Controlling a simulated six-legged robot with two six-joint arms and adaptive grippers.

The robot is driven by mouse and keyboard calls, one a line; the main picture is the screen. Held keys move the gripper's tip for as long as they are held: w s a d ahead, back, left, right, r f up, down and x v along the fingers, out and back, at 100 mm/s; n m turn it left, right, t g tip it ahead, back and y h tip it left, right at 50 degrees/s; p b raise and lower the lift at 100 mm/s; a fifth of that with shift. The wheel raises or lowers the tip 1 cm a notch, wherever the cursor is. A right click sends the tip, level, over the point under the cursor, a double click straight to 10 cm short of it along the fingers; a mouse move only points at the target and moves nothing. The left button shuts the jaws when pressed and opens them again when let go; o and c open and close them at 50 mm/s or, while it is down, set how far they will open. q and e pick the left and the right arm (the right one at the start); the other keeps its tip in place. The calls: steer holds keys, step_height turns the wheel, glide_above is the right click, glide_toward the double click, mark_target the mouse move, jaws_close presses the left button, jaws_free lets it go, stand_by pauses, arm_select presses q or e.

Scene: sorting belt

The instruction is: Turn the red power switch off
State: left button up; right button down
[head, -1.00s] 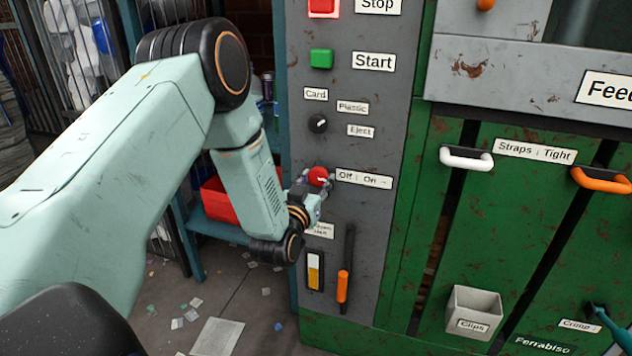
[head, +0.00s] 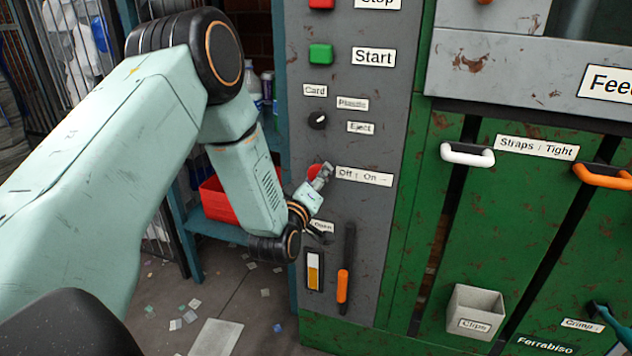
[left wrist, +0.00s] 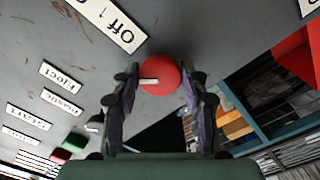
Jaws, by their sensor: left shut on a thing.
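The red power switch (head: 314,172) is a round red knob on the grey panel, just left of the "Off : On" label (head: 363,176). My left gripper (head: 322,176) is shut on it and covers its right part in the head view. In the left wrist view the red knob (left wrist: 161,75) sits between the two fingers (left wrist: 159,95), with a short white mark pointing left. The label (left wrist: 112,22) appears upside down there. The knob's white mark is hidden in the head view. My right gripper is not in view.
Above the switch are the selector dial (head: 317,120) and green Start button (head: 320,54). Below are a yellow-and-white gauge (head: 314,270) and an orange-handled lever (head: 343,286). A red bin (head: 225,208) stands on the teal shelf behind my left arm.

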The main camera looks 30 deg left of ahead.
arm_select(q)
steer(key=shift+d+n+b, duration=0.1)
steer(key=shift+n+b, duration=1.4)
steer(key=shift+n, duration=2.7)
steer(key=o, duration=1.1)
steer(key=v, duration=1.2)
